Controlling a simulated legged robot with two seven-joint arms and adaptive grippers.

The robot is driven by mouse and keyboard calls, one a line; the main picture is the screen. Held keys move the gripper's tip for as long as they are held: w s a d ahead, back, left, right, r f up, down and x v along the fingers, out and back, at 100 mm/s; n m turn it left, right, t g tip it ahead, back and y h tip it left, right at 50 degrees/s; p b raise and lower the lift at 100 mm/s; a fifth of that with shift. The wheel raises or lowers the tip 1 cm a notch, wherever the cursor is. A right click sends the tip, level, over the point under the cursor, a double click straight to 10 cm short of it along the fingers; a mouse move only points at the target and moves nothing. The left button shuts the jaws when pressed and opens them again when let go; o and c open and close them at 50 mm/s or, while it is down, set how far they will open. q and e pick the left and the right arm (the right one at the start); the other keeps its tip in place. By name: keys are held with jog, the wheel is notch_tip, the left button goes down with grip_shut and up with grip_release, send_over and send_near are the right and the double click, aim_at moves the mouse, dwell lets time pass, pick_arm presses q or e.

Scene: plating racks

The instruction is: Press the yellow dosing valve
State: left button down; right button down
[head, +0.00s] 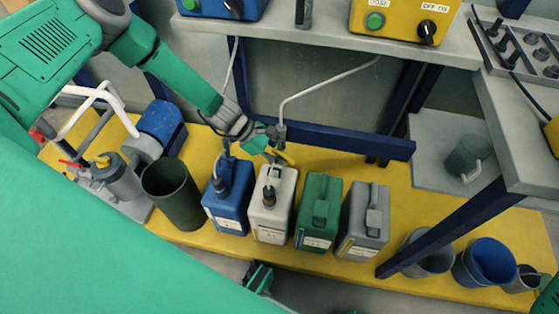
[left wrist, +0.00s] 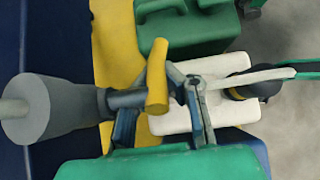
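The yellow dosing valve shows in the left wrist view as a short yellow handle (left wrist: 157,75) on a grey stem with a wide grey body. In the head view, its yellow handle (head: 286,158) sits above the jugs, below a bent grey pipe. My left gripper (head: 268,140) is right at the valve, above the blue and white jugs. In the left wrist view, the fingers of my left gripper (left wrist: 166,66) lie close beside the handle, with their tips near each other. I cannot tell whether they touch the handle or each other.
Below stand a blue jug (head: 230,200), a white jug (head: 268,222), a green jug (head: 317,220) and a grey jug (head: 360,230) on a yellow platform (head: 400,195). A dark green bin (head: 172,200) and a pump are at left. A blue post slants at right.

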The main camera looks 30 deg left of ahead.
pick_arm(q)
jog(key=shift+w+d+r, duration=0.15)
jog(key=shift+d, duration=0.1)
jog(key=shift+d+r, duration=0.2)
jog(key=shift+r, duration=0.05)
jog(key=shift+w+d+r, duration=0.1)
dwell(0.7)
dwell(1.1)
jog(key=v, duration=1.2)
dwell(0.3)
